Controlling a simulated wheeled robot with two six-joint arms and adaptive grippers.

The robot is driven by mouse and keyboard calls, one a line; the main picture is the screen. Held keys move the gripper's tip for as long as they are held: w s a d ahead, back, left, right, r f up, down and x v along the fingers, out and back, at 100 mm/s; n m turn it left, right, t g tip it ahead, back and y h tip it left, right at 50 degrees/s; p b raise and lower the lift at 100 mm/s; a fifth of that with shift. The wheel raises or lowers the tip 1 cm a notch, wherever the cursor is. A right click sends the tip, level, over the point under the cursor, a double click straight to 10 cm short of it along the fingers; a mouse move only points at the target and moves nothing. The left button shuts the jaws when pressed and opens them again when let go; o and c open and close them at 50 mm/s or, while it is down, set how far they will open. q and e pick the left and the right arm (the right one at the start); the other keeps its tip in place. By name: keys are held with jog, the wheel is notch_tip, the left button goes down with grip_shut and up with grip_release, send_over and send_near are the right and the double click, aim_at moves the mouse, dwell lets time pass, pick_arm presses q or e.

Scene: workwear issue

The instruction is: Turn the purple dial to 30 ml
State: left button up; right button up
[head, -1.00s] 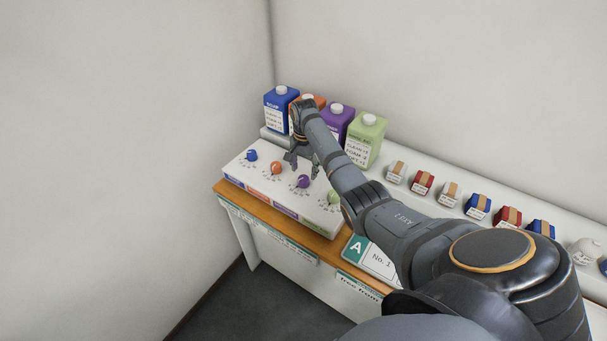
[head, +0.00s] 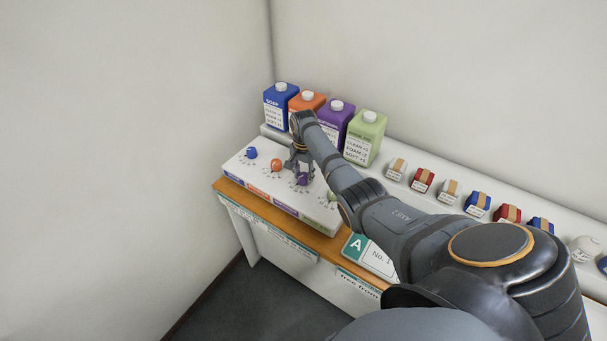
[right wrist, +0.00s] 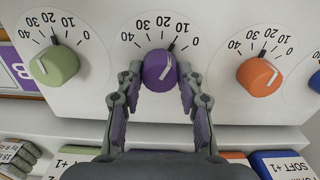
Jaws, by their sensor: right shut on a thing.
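The purple dial (head: 302,180) sits on the sloped white panel (head: 238,166), third from the left. In the right wrist view the purple dial (right wrist: 159,72) shows close up with an upside-down scale from 0 to 40. In the head view my right gripper (head: 300,168) comes down over the dial from behind. My left gripper is not in view.
Blue (head: 251,153), orange (head: 276,165) and green (right wrist: 55,65) dials flank it. Blue, orange, purple and green bottles (head: 362,138) stand behind the panel, close to my arm. A sign (head: 370,256) marked A is in front.

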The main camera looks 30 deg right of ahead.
jog(key=shift+r+n+p, duration=0.15)
jog(key=shift+n+p, duration=0.55)
jog(key=shift+n, duration=0.3)
jog(key=shift+n+p, duration=0.35)
jog(key=shift+n, duration=0.45)
jog(key=n+p, duration=0.1)
jog(key=n, duration=0.2)
jog(key=shift+n, duration=1.7)
jog(key=o, duration=1.2)
jog(key=shift+c, duration=0.2)
